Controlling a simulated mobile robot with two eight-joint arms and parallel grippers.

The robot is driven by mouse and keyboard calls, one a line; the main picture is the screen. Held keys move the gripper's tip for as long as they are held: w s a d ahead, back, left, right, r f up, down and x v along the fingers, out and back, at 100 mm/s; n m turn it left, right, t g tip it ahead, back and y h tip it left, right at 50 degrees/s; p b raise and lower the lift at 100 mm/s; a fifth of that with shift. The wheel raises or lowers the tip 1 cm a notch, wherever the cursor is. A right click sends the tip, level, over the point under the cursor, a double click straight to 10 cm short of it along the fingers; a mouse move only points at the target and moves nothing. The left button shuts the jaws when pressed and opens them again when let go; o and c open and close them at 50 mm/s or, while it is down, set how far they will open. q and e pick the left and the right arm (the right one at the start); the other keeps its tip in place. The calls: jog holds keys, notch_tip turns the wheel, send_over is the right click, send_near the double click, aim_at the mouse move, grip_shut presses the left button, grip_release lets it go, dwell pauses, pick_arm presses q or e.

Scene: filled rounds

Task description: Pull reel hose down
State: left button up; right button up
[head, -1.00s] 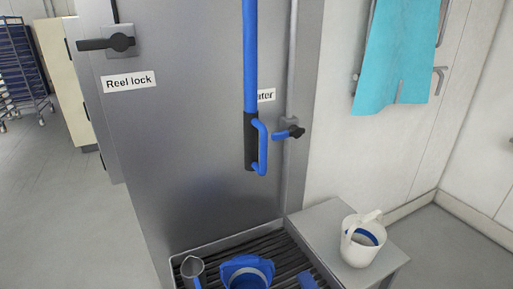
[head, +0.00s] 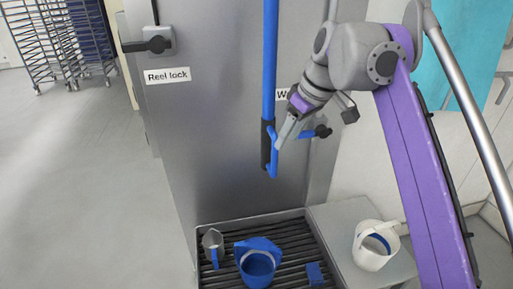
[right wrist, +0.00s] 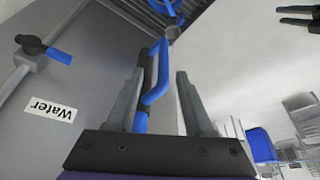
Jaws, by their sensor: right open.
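The blue reel hose (head: 269,60) hangs straight down in front of the steel panel (head: 215,130). It ends in a spray handle (head: 267,150) with a black grip and a blue loop. My right gripper (head: 283,140) is at the handle, its fingers pointing down toward it. In the right wrist view the open fingers (right wrist: 160,105) stand on either side of the handle's blue loop (right wrist: 157,85). I cannot tell whether a finger touches it. The Reel lock lever (head: 147,45) sits at the upper left, its black handle level. My left gripper is not in view.
The blue water valve lever (head: 312,134) is close to the right of my gripper. Below is a grated basin (head: 225,285) with a scoop (head: 213,245), a blue jug (head: 257,268) and a blue block (head: 314,273).

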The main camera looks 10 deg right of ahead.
aim_at(272, 158)
jog(key=x, duration=0.3)
jog(key=b+x, duration=0.1)
jog(key=x, duration=0.2)
jog(key=a+b+x, duration=0.1)
jog(key=x, duration=0.3)
jog(key=shift+w+r, duration=0.15)
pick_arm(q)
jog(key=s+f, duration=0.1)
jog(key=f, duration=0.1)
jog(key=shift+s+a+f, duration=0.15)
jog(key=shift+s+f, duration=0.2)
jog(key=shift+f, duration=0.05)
pick_arm(e)
grip_shut()
dwell(0.7)
